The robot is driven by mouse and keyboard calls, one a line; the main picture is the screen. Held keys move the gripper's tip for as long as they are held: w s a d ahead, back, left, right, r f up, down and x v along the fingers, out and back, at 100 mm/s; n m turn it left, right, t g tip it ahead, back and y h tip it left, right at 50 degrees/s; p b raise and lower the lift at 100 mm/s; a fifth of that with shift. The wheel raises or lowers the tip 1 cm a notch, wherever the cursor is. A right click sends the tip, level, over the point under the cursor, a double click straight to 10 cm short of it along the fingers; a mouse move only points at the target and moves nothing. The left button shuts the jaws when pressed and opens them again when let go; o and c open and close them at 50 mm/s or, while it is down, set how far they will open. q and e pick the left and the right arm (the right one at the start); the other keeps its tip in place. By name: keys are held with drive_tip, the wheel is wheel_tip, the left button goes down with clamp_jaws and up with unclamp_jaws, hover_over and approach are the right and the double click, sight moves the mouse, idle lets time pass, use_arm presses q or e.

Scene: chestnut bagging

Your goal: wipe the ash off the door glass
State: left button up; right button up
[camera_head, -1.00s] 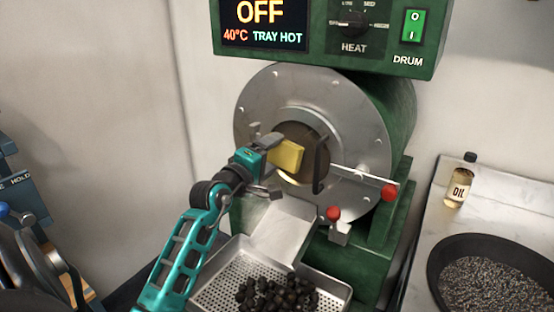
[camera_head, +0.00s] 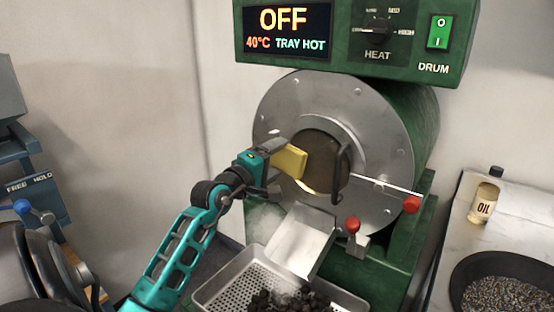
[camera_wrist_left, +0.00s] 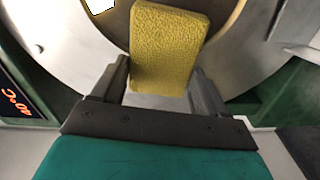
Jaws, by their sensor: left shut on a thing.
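The round door glass (camera_head: 322,172) is dark brown and sits in the middle of the steel drum front (camera_head: 372,130). A dark handle (camera_head: 342,172) stands at its right side. My left gripper (camera_head: 274,168) is shut on a yellow sponge (camera_head: 290,160). The sponge is at the left edge of the glass; I cannot tell whether it touches. In the left wrist view the sponge (camera_wrist_left: 168,45) sits between the two fingers of the gripper (camera_wrist_left: 165,88), with part of the door behind it. My right gripper is not in view.
A steel chute (camera_head: 300,240) leads down to a perforated tray (camera_head: 228,290) with dark chestnuts. A red-knobbed lever (camera_head: 411,204) and another red knob (camera_head: 352,225) stick out at the right. An oil bottle (camera_head: 484,203) and a dark pan (camera_head: 460,272) stand on the right counter.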

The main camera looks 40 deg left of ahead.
use_arm(q)
drive_tip(key=shift+s+d, duration=0.2)
drive_tip(key=shift+s, duration=1.15)
drive_tip(key=shift+s+d, duration=0.15)
drive_tip(key=shift+s, duration=1.15)
drive_tip(key=shift+s+d+b, duration=0.15)
drive_tip(key=shift+s+b, duration=0.15)
drive_tip(key=shift+s, duration=1.2)
